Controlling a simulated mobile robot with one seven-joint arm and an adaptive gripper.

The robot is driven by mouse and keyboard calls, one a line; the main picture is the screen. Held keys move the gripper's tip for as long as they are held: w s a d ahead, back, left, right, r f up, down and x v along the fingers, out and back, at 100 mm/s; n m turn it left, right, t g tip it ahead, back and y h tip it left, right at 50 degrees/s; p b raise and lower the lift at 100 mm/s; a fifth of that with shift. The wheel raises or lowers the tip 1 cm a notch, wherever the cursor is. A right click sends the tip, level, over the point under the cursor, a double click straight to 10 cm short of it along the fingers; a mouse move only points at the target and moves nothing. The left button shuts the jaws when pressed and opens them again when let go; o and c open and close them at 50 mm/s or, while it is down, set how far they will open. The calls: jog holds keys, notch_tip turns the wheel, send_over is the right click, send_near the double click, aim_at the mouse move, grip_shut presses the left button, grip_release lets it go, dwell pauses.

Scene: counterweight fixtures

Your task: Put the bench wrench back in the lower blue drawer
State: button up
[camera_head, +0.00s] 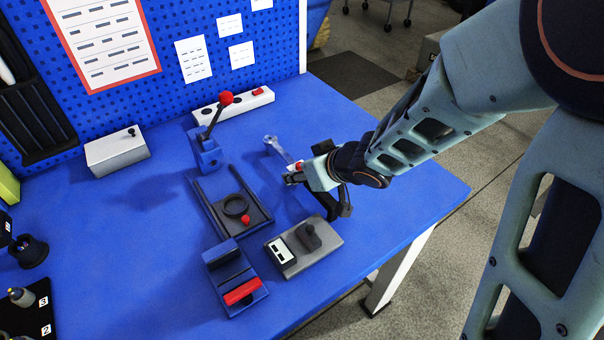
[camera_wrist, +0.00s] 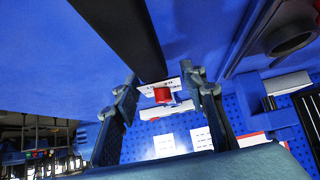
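A silvery wrench (camera_head: 279,151) shows in the head view above the middle of the blue bench, its far end out in front of my gripper. Its near end meets a small red and white part and is hidden by my gripper (camera_head: 296,177). In the wrist view the two fingers of my gripper (camera_wrist: 163,88) stand apart. I cannot tell whether the fingers press on anything. No lower blue drawer can be made out in either view.
On the bench (camera_head: 130,260) are a blue lever fixture (camera_head: 207,155), a dark railed tray with a ring (camera_head: 235,205), a blue block with a red bar (camera_head: 241,292) and a grey box with a knob (camera_head: 290,260). A power strip (camera_head: 232,105) lies behind. The bench's right side is clear.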

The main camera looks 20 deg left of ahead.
grip_shut()
jog(key=shift+r, duration=0.1)
